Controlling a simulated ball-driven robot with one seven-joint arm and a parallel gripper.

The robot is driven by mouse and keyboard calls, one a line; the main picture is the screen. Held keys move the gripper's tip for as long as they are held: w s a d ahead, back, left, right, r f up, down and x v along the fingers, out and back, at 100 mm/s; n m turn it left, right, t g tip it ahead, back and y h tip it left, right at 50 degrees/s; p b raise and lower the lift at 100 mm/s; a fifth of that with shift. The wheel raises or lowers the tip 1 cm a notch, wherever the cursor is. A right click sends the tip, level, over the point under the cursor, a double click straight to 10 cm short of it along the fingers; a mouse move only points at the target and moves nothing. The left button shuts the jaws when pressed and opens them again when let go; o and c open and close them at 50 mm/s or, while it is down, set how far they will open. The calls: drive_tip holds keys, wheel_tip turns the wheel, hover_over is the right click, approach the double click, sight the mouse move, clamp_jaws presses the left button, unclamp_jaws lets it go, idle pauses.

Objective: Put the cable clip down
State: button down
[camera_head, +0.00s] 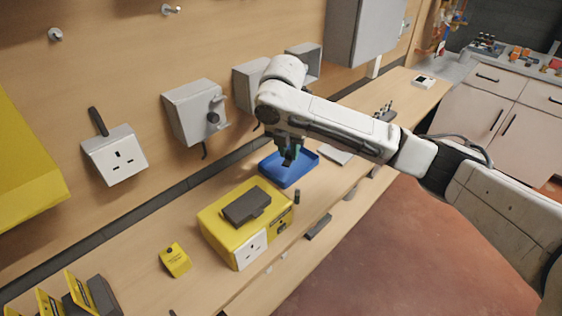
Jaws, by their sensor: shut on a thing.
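My gripper (291,150) points down above the blue tray (300,175) on the wooden bench. It is shut on a small dark piece (288,161), which I take to be the cable clip. The piece is at the fingertips, over the left part of the tray. Its shape is too small to make out, and I cannot tell whether it touches the tray floor. The arm covers the tray's back edge in part.
A yellow box (219,226) with a dark block (246,206) on top stands just left of the tray. A small dark-green cylinder (297,196) stands near the tray's front. Grey wall boxes (194,112) line the back. A yellow tag (175,260) lies at front left.

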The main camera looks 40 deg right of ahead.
sight(282, 171)
drive_tip(key=w+f, duration=0.3)
drive_tip(key=shift+a+f, duration=0.1)
drive_tip(key=shift+f, duration=0.15)
drive_tip(key=shift+s+f, duration=0.1)
drive_tip(key=shift+f, duration=1.35)
drive_tip(key=c, duration=1)
unclamp_jaws()
wheel_tip(282, 171, up, 12)
drive_tip(key=a, duration=0.2)
drive_tip(key=shift+s, duration=0.45)
drive_tip(key=shift+a, duration=0.1)
